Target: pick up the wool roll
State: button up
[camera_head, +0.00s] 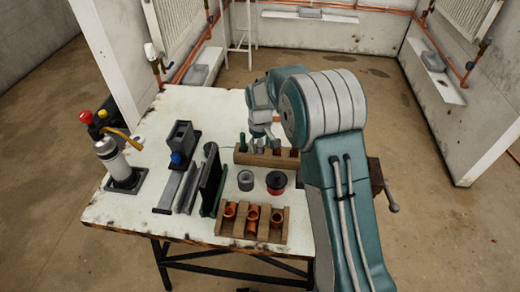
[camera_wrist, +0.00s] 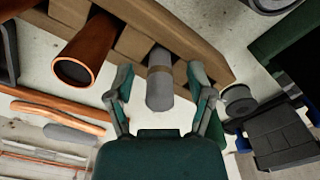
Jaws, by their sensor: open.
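The wool roll (camera_wrist: 160,85) is a grey cylinder with a tan band around it. In the wrist view it sits in a slot of the wooden rack (camera_wrist: 203,52), its near end sticking out. My gripper (camera_wrist: 160,72) is open, with one finger on each side of the roll and a visible gap at each side. In the head view my gripper (camera_head: 260,140) is over the wooden rack (camera_head: 247,158) near the back of the white bench. There the roll is mostly hidden by my gripper and cannot be told clearly.
A copper pipe (camera_wrist: 83,58) stands in the rack beside the roll. On the bench (camera_head: 120,212) are a gas torch (camera_head: 113,158), a grey spool (camera_head: 246,180), a red-and-black roll (camera_head: 276,183) and a wooden tray (camera_head: 223,210) of copper fittings. A vise (camera_head: 377,177) is at the right.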

grip_shut()
dwell(0.3)
